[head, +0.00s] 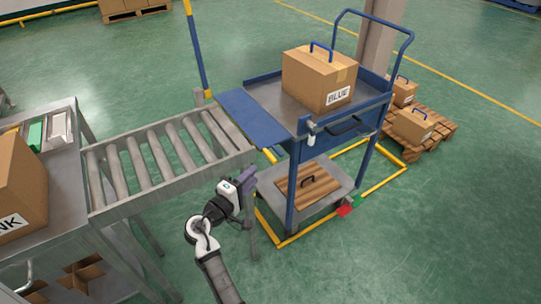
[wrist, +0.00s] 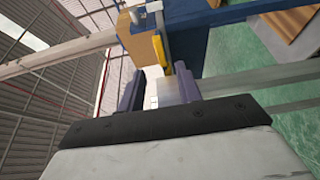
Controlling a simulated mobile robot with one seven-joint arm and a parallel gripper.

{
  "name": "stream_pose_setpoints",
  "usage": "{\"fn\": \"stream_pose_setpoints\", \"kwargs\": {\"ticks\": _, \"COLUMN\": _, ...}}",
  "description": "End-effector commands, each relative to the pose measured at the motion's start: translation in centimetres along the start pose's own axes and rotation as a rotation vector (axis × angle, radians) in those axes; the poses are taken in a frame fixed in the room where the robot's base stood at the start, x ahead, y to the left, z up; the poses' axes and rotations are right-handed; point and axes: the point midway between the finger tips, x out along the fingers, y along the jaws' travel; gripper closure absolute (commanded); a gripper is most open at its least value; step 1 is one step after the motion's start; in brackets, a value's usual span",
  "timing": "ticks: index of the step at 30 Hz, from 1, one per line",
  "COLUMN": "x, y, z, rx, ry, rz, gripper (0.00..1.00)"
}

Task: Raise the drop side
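The blue drop side (head: 253,118) is a flat panel on the left side of the blue cart (head: 292,175). It is folded down and outward, roughly level, reaching toward the end of the roller conveyor. My gripper (head: 246,184) is below and in front of the panel, beside the conveyor's end. In the wrist view my gripper (wrist: 159,90) has its two dark fingers apart with nothing held between them. Blue cart parts (wrist: 185,22) and a small upright yellow piece (wrist: 184,54) show just beyond the fingertips; I cannot tell what the yellow piece belongs to.
A box marked BLUE (head: 318,80) stands on the cart's top deck. The roller conveyor (head: 165,155) lies left of my gripper. Pallet boxes (head: 412,124) stand at right. Open green floor lies in front.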

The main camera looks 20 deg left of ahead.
Motion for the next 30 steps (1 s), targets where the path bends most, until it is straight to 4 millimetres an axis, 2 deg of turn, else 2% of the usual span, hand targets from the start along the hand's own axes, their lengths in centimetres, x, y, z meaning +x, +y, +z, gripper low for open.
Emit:
{"fn": "stream_pose_setpoints", "kwargs": {"ticks": 3, "x": 2.8, "y": 0.4, "z": 0.0, "rx": 0.001, "ry": -0.002, "rz": 0.000, "gripper": 0.65}}
{"fn": "stream_pose_setpoints", "kwargs": {"ticks": 9, "x": 7.0, "y": 0.4, "z": -0.1, "rx": 0.001, "ry": 0.000, "rz": 0.001, "gripper": 0.65}}
{"fn": "stream_pose_setpoints", "kwargs": {"ticks": 15, "x": 9.7, "y": 0.2, "z": -0.1, "rx": 0.002, "ry": 0.002, "rz": 0.000, "gripper": 0.65}}
{"fn": "stream_pose_setpoints", "kwargs": {"ticks": 21, "x": 10.7, "y": 0.1, "z": -0.1, "rx": 0.004, "ry": 0.004, "rz": 0.000, "gripper": 0.65}}
{"fn": "stream_pose_setpoints", "kwargs": {"ticks": 28, "x": 10.7, "y": 0.1, "z": -0.1, "rx": 0.004, "ry": 0.004, "rz": 0.000, "gripper": 0.65}}
{"fn": "stream_pose_setpoints", "kwargs": {"ticks": 30, "x": 10.7, "y": 0.1, "z": -0.1, "rx": 0.004, "ry": 0.004, "rz": 0.000, "gripper": 0.73}}
